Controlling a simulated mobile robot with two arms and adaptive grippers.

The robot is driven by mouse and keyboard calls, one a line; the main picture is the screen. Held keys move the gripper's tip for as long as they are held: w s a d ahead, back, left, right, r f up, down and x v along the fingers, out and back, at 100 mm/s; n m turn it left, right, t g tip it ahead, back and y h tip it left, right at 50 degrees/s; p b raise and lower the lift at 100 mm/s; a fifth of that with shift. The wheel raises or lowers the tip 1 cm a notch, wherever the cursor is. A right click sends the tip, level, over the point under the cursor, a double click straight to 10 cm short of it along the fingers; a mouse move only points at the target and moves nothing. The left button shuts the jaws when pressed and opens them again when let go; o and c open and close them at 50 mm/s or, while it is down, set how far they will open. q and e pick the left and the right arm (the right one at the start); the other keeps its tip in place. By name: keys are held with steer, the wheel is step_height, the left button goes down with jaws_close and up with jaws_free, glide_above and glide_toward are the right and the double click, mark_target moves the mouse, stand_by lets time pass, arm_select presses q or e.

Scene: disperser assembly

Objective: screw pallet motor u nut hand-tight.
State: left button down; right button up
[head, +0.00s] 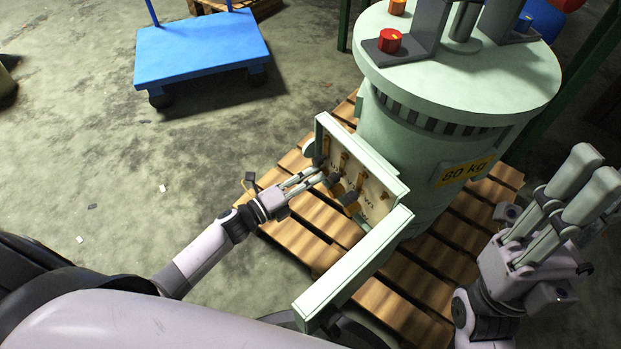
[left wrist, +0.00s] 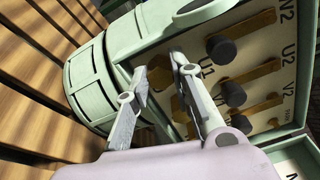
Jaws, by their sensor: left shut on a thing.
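The pale green motor (head: 430,140) stands on a wooden pallet (head: 300,232), with its open terminal box (head: 385,178) facing my left arm. In the left wrist view the terminal board (left wrist: 262,62) carries brass links, dark round knobs and labels such as U1, U2 and V2. My left gripper (head: 318,175) is at the board, with its fingers by the U1 label; they also show in the left wrist view (left wrist: 160,62). It is shut on a small part, seemingly the nut, mostly hidden by the fingers. My right gripper (head: 592,172) is raised at the right, away from the box.
The box's green lid or side panel (head: 352,268) juts out toward me, to the right of my left arm. A blue cart (head: 200,48) stands at the back left. Orange and red caps (head: 390,40) sit on the motor's top. The floor at left is mostly clear.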

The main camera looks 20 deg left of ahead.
arm_select(q)
steer(key=shift+f, duration=0.1)
stand_by(0.4)
steer(key=c, duration=1.4)
jaws_free()
steer(key=shift+s+a, duration=0.1)
steer(key=v, duration=1.1)
steer(key=shift+s+a, duration=0.25)
steer(key=shift+s, duration=0.05)
